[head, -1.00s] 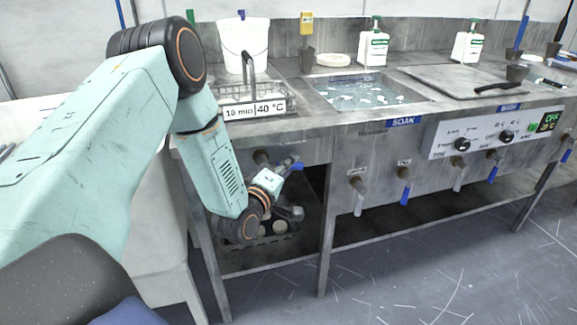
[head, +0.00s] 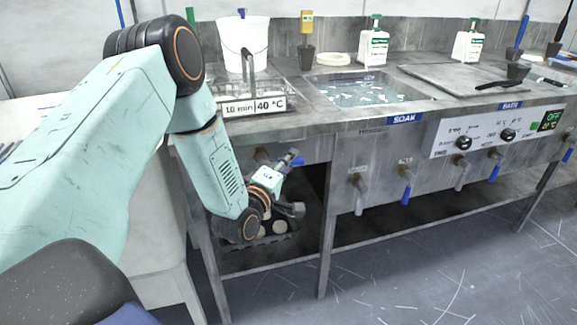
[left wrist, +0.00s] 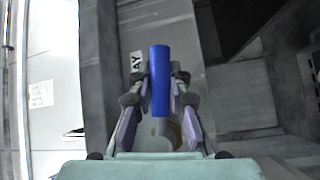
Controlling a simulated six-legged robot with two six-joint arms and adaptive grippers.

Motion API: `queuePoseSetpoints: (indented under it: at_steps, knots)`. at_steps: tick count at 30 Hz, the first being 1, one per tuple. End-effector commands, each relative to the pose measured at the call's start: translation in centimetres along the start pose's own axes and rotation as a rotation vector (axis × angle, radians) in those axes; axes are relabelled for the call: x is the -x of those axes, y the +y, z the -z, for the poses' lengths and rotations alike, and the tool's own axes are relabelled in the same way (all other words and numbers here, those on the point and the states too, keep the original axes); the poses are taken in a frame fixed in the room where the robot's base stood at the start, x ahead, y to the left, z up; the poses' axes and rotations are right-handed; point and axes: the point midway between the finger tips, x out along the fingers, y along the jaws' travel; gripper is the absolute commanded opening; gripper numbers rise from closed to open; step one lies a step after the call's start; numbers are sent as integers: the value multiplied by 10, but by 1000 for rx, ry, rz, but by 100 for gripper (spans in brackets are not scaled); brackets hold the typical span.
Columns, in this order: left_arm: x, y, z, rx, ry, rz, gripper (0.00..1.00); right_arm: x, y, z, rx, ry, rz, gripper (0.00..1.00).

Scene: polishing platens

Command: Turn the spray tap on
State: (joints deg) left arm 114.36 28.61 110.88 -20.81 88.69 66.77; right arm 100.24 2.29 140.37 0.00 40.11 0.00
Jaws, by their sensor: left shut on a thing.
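The spray tap shows as a blue lever handle (left wrist: 159,82) in the left wrist view, with a pale metal stem below it. In the head view the blue handle (head: 297,161) sticks out under the front left of the steel bench. My left gripper (left wrist: 160,88) is shut on the blue handle, one finger on each side of it. In the head view my left gripper (head: 280,172) is small and partly covers the tap's body. A label ending in "AY" (left wrist: 137,66) is beside the handle. My right gripper is not in view.
Other taps hang along the bench front, including one with a blue lever (head: 406,193). A bench leg (head: 325,230) stands right of my gripper. A rack with round pieces (head: 270,238) lies below. A white bucket (head: 243,45) stands on top.

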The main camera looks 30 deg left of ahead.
Motion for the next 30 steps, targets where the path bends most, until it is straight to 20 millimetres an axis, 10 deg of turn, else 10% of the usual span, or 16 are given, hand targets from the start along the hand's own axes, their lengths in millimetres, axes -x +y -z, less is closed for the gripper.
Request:
queuePoseSetpoints:
  at_steps: [4, 5, 13, 30]
  knots:
    - [0, 0, 1, 0, 2, 2, 0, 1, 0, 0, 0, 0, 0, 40]
    - [0, 0, 1, 0, 2, 2, 19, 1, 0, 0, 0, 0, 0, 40]
    - [0, 0, 0, -1, 1, 2, 41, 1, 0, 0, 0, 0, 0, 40]
    - [38, -1, 1, 4, 3, 8, 41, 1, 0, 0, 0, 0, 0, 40]
